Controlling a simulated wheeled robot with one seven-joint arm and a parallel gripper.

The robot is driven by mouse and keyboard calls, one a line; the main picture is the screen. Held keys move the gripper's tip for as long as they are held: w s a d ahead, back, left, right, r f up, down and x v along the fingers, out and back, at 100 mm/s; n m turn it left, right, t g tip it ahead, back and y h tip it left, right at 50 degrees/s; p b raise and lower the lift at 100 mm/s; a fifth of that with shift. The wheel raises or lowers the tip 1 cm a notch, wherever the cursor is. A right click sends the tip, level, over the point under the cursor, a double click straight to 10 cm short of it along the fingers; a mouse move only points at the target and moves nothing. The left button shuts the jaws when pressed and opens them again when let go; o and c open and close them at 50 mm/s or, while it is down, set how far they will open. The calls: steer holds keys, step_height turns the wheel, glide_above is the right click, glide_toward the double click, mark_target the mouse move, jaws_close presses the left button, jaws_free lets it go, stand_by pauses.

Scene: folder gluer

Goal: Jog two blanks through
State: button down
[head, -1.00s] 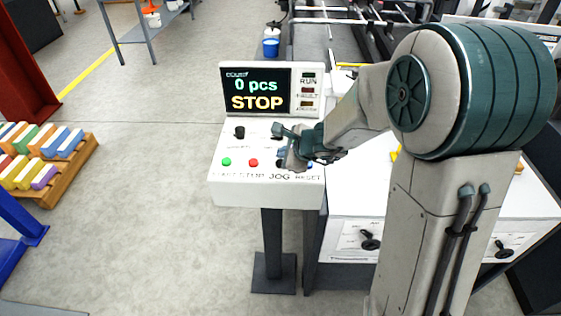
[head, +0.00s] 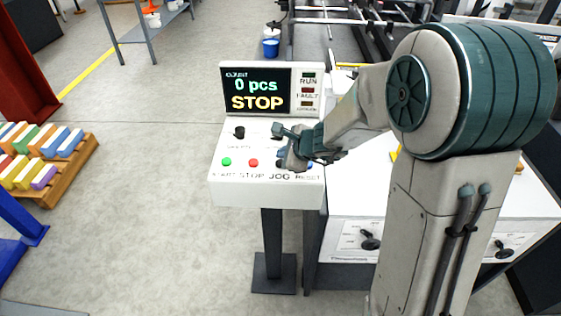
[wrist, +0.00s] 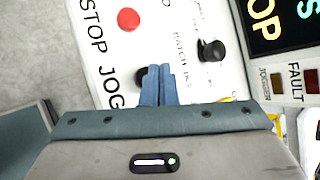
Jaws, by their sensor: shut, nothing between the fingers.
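The control panel (head: 235,190) stands in front of me with labels START, STOP, JOG and RESET along its lower edge. Its display (head: 255,92) reads "0 pcs" and "STOP". My gripper (head: 284,155) is shut and empty, over the JOG position. In the wrist view my closed fingers (wrist: 158,84) cover part of a black button (wrist: 142,76) beside the JOG label. I cannot tell whether they touch it. The red stop button (wrist: 128,19) shows clear of my fingers, and a black knob (wrist: 211,50) sits to their right. No blanks can be made out clearly.
The green start button (head: 227,161) is at the panel's left. The folder gluer's rails (head: 335,21) lie behind the panel. A pallet (head: 72,180) with colored stacks is at the far left. The floor left of the panel is clear.

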steer(key=shift+f, duration=0.1)
steer(key=shift+f+b, duration=0.35)
steer(key=shift+b, duration=0.25)
steer(key=shift+f+b, duration=0.45)
steer(key=shift+b, duration=0.1)
stand_by(0.4)
steer(key=shift+r, duration=0.1)
steer(key=shift+r+p, duration=0.7)
steer(key=shift+r, duration=0.1)
step_height(320, 180, up, 5)
steer(key=p, duration=0.4)
steer(key=shift+r, duration=0.1)
stand_by(0.7)
